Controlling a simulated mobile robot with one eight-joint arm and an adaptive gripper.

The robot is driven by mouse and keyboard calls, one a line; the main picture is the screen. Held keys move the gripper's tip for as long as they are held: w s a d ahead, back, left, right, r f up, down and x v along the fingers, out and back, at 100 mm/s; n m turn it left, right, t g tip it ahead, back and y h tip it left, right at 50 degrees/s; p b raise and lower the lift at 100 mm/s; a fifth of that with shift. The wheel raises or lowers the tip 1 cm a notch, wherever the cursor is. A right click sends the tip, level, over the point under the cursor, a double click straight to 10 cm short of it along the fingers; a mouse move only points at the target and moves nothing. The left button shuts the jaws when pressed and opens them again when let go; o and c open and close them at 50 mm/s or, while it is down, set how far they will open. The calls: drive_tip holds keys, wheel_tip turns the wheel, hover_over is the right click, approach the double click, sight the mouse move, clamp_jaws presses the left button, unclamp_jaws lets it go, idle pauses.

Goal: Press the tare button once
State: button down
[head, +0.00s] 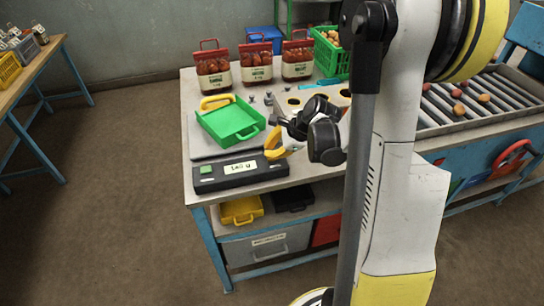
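A scale stands on the near left part of the table, with a dark console (240,176) at its front edge. The console has a lit display (241,168) with a small reading that is hard to make out. A green square (207,169), which looks like the button, sits left of the display. A green tray (232,120) rests on the scale's grey plate (200,148). My gripper (274,143) is above the table, right of the tray and above and right of the console, apart from the green square. Its finger opening is not clear from this angle.
Three red bags (256,65) with cream labels stand at the table's back, left of a green crate (331,54). Small metal weights (268,97) stand behind the scale. A roller conveyor (480,98) is at right. My arm hides the table's right part.

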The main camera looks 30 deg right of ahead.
drive_tip(key=shift+f, duration=0.15)
idle(0.4)
drive_tip(key=shift+r+p, duration=0.5)
drive_tip(key=shift+r, duration=0.4)
drive_tip(key=shift+r+p, duration=1.8)
drive_tip(key=shift+r, duration=0.75)
